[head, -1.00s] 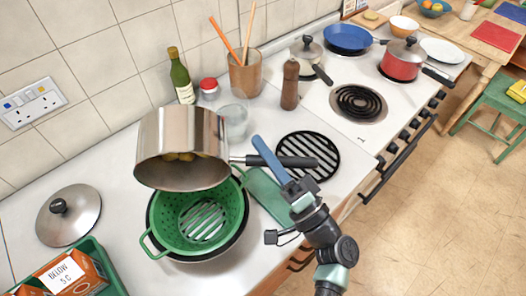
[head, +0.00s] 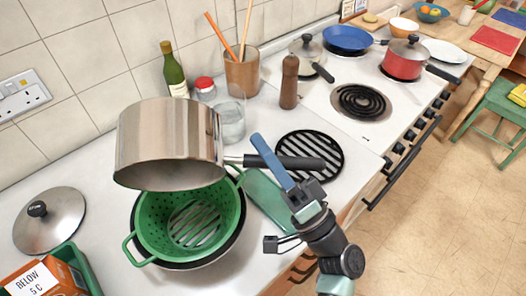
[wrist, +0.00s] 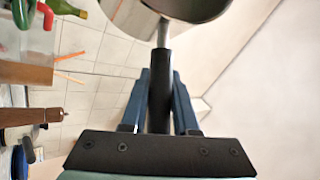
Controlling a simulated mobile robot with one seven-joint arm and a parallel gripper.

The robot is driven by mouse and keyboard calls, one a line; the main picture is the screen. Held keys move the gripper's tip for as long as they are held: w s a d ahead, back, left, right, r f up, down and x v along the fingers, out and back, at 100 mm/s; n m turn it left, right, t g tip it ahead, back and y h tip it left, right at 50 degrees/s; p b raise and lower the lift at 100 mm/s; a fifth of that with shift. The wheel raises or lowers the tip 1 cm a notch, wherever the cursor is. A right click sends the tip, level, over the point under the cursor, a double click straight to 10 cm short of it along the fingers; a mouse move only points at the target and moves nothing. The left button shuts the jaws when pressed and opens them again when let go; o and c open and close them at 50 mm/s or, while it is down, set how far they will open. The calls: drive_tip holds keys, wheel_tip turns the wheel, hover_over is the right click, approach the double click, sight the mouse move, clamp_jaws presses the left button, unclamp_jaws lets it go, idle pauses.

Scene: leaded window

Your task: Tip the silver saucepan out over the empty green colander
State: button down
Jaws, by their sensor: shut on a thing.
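The silver saucepan (head: 168,135) hangs over the back of the green colander (head: 150,225), turned over with its rim low and its base up. No contents show in it now. Its dark handle (head: 292,162) also shows in the wrist view (wrist: 160,95). My gripper (head: 262,150) is shut on this handle; in the wrist view its blue fingers (wrist: 159,85) stand either side of it. The colander sits in a dark-rimmed vessel on the counter. Its visible inside is bare; the pan hides its back part.
A steel lid (head: 50,220) and a green crate (head: 82,262) lie at left. A green bottle (head: 175,78), a glass (head: 231,122), a utensil pot (head: 242,78) and a pepper mill (head: 289,85) stand behind. A black trivet (head: 310,150) lies right of the pan.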

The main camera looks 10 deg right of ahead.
drive_tip(key=shift+s+f+n+y+b, duration=0.15)
drive_tip(key=shift+s+n+y+b, duration=0.55)
drive_tip(key=shift+b, duration=1.5)
drive_tip(key=shift+s+f+n+y+b, duration=0.1)
drive_tip(key=shift+s+n+y+b, duration=0.25)
drive_tip(key=shift+n+y+b, duration=1.2)
drive_tip(key=shift+r+m+h+b, duration=0.15)
drive_tip(key=shift+m+h+b, duration=0.3)
drive_tip(key=shift+m+h, duration=0.25)
drive_tip(key=shift+r+p, duration=0.85)
drive_tip(key=shift+r, duration=1.15)
